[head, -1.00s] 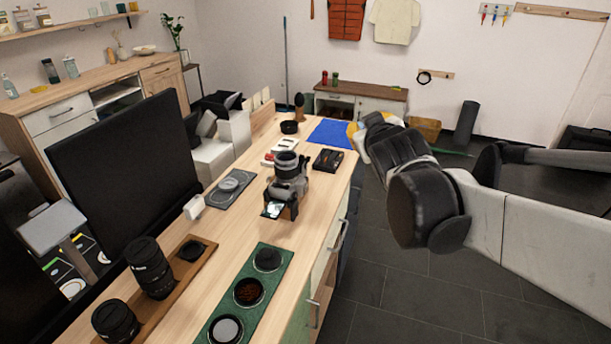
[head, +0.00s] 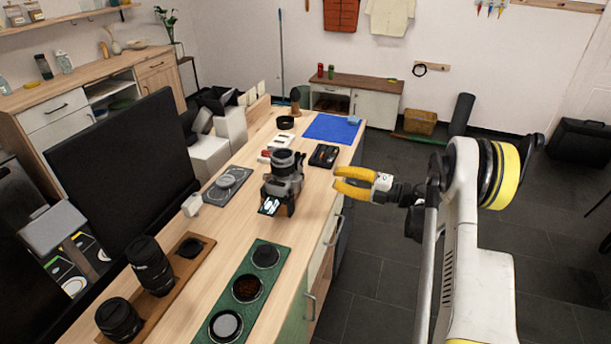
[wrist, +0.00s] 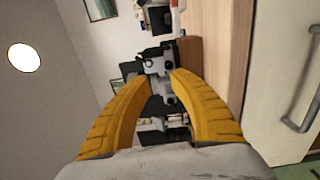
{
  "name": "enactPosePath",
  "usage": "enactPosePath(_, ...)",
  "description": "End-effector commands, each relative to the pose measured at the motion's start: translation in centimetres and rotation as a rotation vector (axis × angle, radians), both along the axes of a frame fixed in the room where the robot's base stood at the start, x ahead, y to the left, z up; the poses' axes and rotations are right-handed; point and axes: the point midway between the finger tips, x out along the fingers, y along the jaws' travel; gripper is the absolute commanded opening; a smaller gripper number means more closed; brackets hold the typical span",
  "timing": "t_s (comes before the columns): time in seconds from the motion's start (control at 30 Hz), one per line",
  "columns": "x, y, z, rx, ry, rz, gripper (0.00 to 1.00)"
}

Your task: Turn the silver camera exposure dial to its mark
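The silver and black camera (head: 284,172) stands on the wooden table, its lens pointing up and a lit screen (head: 270,206) folded out at its front. Its exposure dial is too small to make out. My gripper (head: 337,182) has yellow fingers and is to the right of the camera, apart from it, near the table's right edge. In the wrist view the two yellow fingers (wrist: 161,85) are spread apart with nothing between them touching. The camera (wrist: 157,66) shows beyond the gap between the fingertips.
On the table (head: 200,257), a green tray (head: 264,285) holds round parts in front. A grey mat (head: 224,186) lies left of the camera, a black box (head: 324,155) behind it to the right. A wooden tray (head: 170,285) holds lenses. A monitor (head: 122,180) stands left.

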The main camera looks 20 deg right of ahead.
Motion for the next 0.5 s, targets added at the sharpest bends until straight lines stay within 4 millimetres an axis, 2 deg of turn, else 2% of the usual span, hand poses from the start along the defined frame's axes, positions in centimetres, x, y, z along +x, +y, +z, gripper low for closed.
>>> enactPosePath(0.07,-0.5,0.0,-1.3,-0.015,0.009,0.023,0.26)
enactPosePath(0.17,-0.3,0.7,-1.8,-0.022,0.012,0.033,0.26)
enactPosePath(0.5,3.4,5.9,-1.9,-0.02,0.011,0.033,0.26)
